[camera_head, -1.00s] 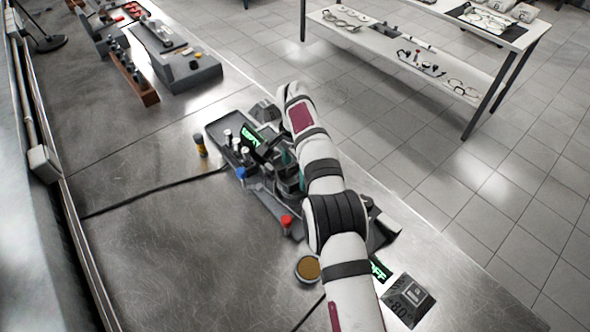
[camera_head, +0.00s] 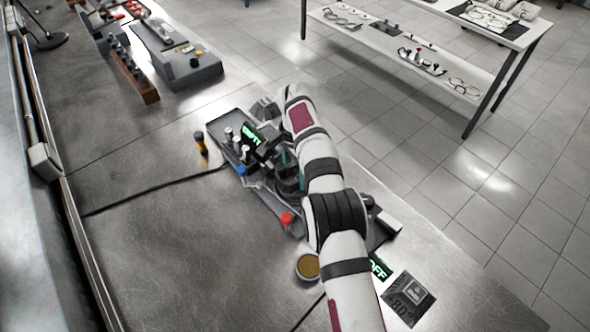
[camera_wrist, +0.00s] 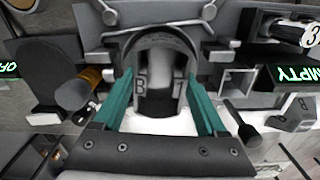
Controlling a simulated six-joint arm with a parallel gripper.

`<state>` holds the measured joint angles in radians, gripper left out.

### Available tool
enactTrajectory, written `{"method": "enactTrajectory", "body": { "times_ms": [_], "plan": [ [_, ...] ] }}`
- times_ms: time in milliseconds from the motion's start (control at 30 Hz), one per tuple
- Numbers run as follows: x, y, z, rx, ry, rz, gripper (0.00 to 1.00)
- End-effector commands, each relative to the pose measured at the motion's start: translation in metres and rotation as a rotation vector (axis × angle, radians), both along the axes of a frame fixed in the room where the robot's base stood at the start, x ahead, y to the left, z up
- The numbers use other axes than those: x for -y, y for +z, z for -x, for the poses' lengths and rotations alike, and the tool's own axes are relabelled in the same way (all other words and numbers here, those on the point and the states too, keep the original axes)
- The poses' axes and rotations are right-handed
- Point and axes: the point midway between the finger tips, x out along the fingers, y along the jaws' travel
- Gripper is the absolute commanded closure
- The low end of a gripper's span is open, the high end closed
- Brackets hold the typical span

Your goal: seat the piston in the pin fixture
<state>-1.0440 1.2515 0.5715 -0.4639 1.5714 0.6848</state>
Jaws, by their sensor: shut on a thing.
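My gripper (camera_wrist: 160,82) has two teal fingers, which stand on both sides of a dark grey, arch-shaped part, apparently the piston (camera_wrist: 141,84), and are shut on it. In the head view my arm hides the piston and most of the gripper. The grey fixture (camera_head: 222,128) lies under and around the gripper, and its lit display (camera_head: 250,138) reads EMPTY. The display also shows at the right of the wrist view (camera_wrist: 297,75). I cannot tell whether the piston touches the fixture.
A yellow and black tool (camera_head: 201,145) stands left of the fixture. A red-capped piece (camera_head: 287,220) and a round brown-filled pot (camera_head: 308,267) are near its front. A display reading OFF (camera_head: 380,268) and an 80° block (camera_head: 408,297) lie at right.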

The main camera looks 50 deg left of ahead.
Motion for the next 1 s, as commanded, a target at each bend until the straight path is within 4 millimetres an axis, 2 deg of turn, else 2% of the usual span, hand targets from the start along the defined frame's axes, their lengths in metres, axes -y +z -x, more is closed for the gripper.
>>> {"method": "enactTrajectory", "body": {
  "times_ms": [1000],
  "plan": [
    [-0.0002, -0.0052, 0.0001, 0.000, -0.001, -0.001, 1.00]
  ]
}}
